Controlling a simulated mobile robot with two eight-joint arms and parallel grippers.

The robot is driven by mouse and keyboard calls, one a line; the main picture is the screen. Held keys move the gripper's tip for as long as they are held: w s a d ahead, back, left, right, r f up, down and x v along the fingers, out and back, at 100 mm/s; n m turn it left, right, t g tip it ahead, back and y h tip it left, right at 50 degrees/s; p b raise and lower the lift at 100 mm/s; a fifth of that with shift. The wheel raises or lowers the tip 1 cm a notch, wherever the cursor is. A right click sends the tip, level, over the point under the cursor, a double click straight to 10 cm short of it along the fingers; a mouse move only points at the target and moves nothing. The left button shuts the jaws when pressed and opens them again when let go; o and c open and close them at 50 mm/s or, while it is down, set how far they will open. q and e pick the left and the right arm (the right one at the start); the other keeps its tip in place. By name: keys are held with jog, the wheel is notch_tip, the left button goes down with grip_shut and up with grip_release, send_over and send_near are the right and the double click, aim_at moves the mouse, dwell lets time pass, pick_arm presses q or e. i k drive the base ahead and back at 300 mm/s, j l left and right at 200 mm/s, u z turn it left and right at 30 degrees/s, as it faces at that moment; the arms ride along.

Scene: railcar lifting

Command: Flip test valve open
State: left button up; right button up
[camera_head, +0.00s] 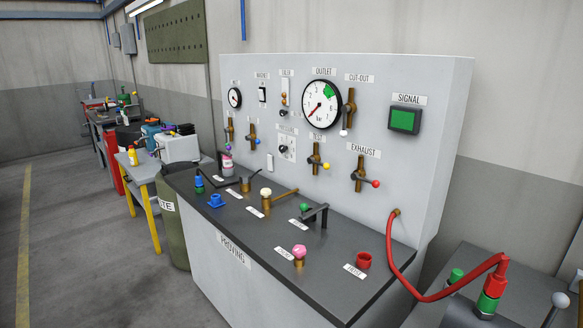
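The test valve (316,157) is on the upright grey panel, below the outlet gauge (322,105). It has an upright brass body and a short dark lever with a yellow ball end (326,166) pointing right and slightly down, across the body. Its small label above seems to read TEST. The gauge needle points to the lower left, near the low end. Neither of my grippers is in view, and nothing touches the valve.
The exhaust valve (360,174) with a red ball is close on the right; the cut-out valve (349,107) is above. A worktop (262,230) with knobs and fittings juts out below. A red hose (391,250) loops to a coupling (490,292) at lower right. Floor is clear at left.

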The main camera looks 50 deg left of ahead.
aim_at(311, 159)
jog(key=u, duration=1.6)
